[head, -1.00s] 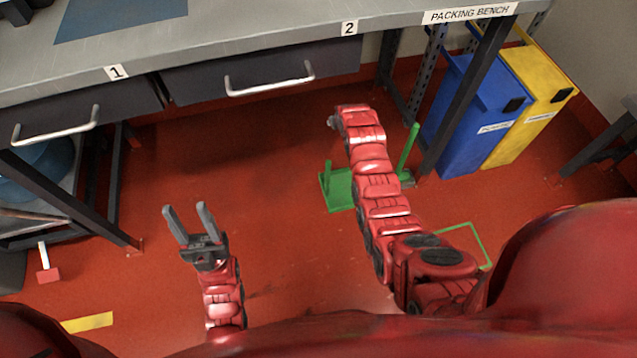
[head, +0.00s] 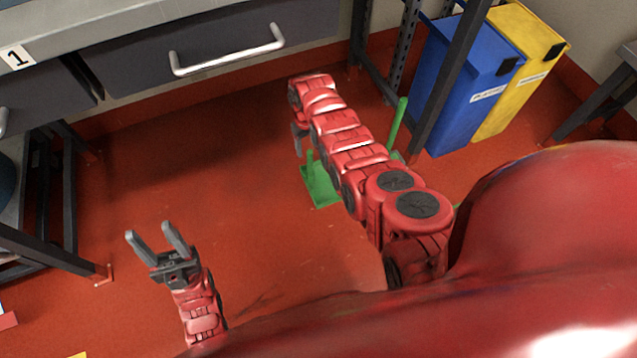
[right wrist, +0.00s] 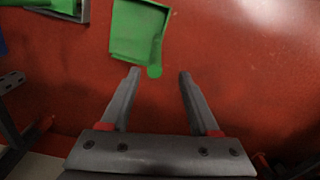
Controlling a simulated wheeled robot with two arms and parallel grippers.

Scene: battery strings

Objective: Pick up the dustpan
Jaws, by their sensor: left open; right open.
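The green dustpan (head: 321,186) is on the red floor, partly hidden behind my right arm in the head view. In the right wrist view the dustpan (right wrist: 138,32) is ahead of the fingers, with a round green knob at its near corner. My right gripper (right wrist: 159,72) is open and empty. The knob appears between its fingertips, slightly beyond them; I cannot tell the exact gap. In the head view only part of the right gripper (head: 299,140) shows, above the dustpan. My left gripper (head: 150,236) is open and empty over bare floor, well left of the dustpan.
A green upright post (head: 397,123) stands just right of my right arm. A blue bin (head: 462,85) and a yellow bin (head: 520,75) stand at the back right. The bench drawer (head: 215,45) and dark bench legs bound the back. The floor between my arms is clear.

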